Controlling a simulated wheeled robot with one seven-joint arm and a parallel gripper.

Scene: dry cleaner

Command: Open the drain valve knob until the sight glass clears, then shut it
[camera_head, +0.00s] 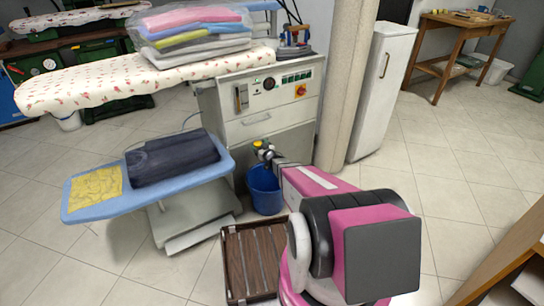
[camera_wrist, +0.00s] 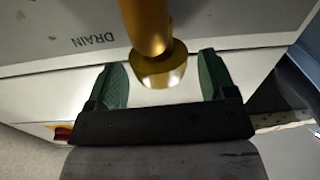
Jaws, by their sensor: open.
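The brass drain valve knob (camera_wrist: 160,72) shows in the wrist view as a round gold disc on a thick brass stem. It sits beside the printed word DRAIN on a pale panel. My gripper (camera_wrist: 163,78) is open, its green fingers apart on either side of the knob; I see no clear contact. In the head view my gripper (camera_head: 266,152) is small, at the machine's lower front above a blue bucket (camera_head: 264,192). A narrow upright gauge, perhaps the sight glass (camera_head: 241,97), is on the panel's left; its contents are too small to read.
The grey machine (camera_head: 258,131) stands before a pillar (camera_head: 345,85). A blue padded board (camera_head: 92,208) with dark folded cloth (camera_head: 172,157) juts out at left. A brown slatted crate (camera_head: 253,259) lies on the floor near my arm.

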